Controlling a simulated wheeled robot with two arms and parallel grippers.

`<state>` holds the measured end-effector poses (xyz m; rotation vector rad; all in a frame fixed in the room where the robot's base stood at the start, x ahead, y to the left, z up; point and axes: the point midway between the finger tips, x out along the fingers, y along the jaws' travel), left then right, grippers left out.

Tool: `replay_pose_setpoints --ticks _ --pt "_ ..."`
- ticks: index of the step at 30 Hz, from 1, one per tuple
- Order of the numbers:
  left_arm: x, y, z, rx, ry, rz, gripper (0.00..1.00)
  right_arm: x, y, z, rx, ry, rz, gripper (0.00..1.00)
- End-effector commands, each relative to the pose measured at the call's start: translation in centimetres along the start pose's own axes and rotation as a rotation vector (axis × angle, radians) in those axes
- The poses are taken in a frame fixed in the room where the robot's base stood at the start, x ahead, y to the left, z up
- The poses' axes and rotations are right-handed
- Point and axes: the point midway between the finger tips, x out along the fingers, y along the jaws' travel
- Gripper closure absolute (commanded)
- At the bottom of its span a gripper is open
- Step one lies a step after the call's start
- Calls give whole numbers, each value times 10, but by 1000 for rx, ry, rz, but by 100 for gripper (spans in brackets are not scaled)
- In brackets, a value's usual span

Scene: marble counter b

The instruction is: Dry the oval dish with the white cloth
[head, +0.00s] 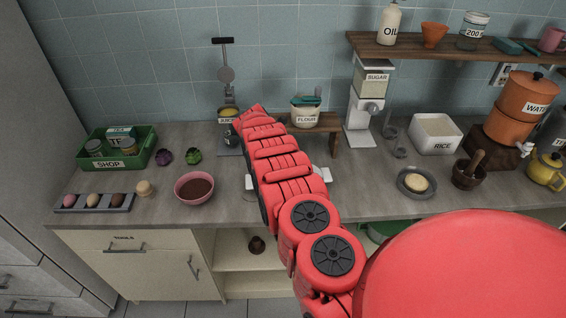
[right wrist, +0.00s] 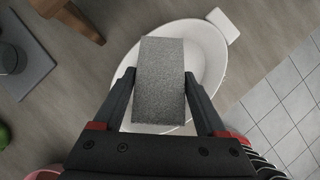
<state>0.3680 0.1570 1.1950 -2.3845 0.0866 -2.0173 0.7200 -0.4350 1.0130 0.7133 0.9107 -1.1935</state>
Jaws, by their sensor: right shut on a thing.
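In the right wrist view my right gripper (right wrist: 160,88) is shut on a block-shaped, rough-textured cloth (right wrist: 160,65), which looks grey in this light. The cloth is over the white oval dish (right wrist: 208,60) and covers part of its inside. I cannot tell whether cloth and dish touch. The dish lies on the counter with a flat handle at its far end. In the head view my red right arm hides most of the dish; one white end (head: 324,173) shows right of the arm. The right gripper and cloth are hidden there. My left gripper is not in view.
A pink bowl (head: 194,188) stands left of the dish. Behind are a juice press (head: 227,112) and a small wooden bench (head: 325,124) with a flour jar (head: 305,112). A round grey dish (head: 417,183) is to the right. The counter's front edge is close to the dish.

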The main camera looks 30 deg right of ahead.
Motion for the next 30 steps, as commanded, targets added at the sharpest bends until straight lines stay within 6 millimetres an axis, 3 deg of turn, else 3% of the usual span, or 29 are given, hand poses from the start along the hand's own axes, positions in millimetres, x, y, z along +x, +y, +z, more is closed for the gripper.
replay_pose_setpoints --ticks 14,24,30 --pt "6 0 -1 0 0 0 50 -10 -1 6 0 1 -3 100" --pt "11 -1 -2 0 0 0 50 -34 -1 18 -1 2 -3 100" --pt "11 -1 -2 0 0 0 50 -34 -1 18 -1 1 -3 100"
